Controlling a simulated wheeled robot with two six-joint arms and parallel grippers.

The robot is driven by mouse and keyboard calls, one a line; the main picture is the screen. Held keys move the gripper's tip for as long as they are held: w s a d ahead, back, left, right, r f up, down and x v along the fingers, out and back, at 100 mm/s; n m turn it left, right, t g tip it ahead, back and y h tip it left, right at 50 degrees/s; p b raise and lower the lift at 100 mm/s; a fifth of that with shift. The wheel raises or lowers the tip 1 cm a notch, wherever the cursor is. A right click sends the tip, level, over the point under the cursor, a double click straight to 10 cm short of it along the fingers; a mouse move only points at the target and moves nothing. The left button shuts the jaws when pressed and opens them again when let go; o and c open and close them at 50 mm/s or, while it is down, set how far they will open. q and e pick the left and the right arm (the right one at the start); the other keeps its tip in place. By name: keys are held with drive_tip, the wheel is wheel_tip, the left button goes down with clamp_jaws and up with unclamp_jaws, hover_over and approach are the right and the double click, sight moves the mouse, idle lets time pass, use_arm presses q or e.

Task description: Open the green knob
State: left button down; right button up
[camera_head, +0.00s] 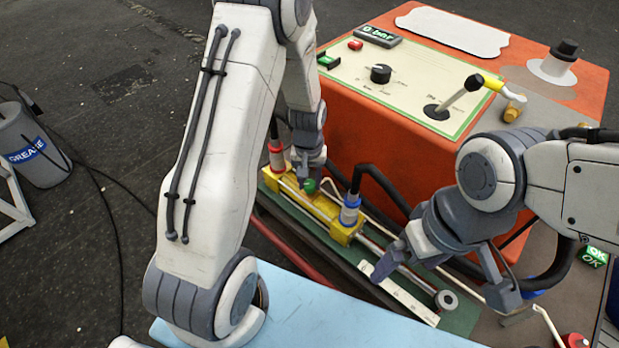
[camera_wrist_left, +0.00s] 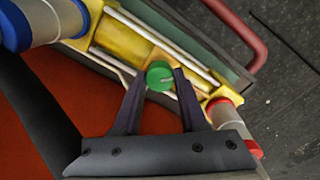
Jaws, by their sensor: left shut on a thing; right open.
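The green knob (camera_head: 310,186) is a small round part on the yellow block (camera_head: 325,207) of the boom assembly. In the left wrist view the green knob (camera_wrist_left: 160,76) shows a pale line on its face. My left gripper (camera_head: 308,178) reaches down to it, and in the left wrist view its two dark fingers (camera_wrist_left: 160,82) are shut on the knob from both sides. My right gripper (camera_head: 440,280) is open and empty, over the right part of the assembly beside a pale scale strip. The knob is partly hidden by my left gripper in the head view.
An orange control box (camera_head: 380,140) with a cream panel, black dial and lever stands behind. Blue-collared (camera_head: 350,208) and red-collared (camera_head: 276,150) hose fittings rise beside the knob. A light blue surface (camera_head: 310,310) lies in front. A grease bucket (camera_head: 30,150) stands far left.

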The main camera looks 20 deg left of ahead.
sight(309, 184)
use_arm(q)
drive_tip(key=n+p, duration=0.2)
drive_tip(key=n, duration=0.1)
drive_tip(key=shift+r+p, duration=0.2)
drive_tip(key=shift+p, duration=0.1)
drive_tip(key=shift+f+n+p, duration=0.15)
drive_tip(key=shift+n+p, duration=1)
drive_tip(key=shift+n, duration=0.45)
drive_tip(key=shift+c, duration=2.2)
unclamp_jaws()
wheel_tip(309, 184, up, 10)
drive_tip(key=p, duration=0.2)
drive_tip(key=shift+r+p, duration=0.2)
drive_tip(key=shift+p, duration=0.1)
drive_tip(key=shift+a, duration=0.1)
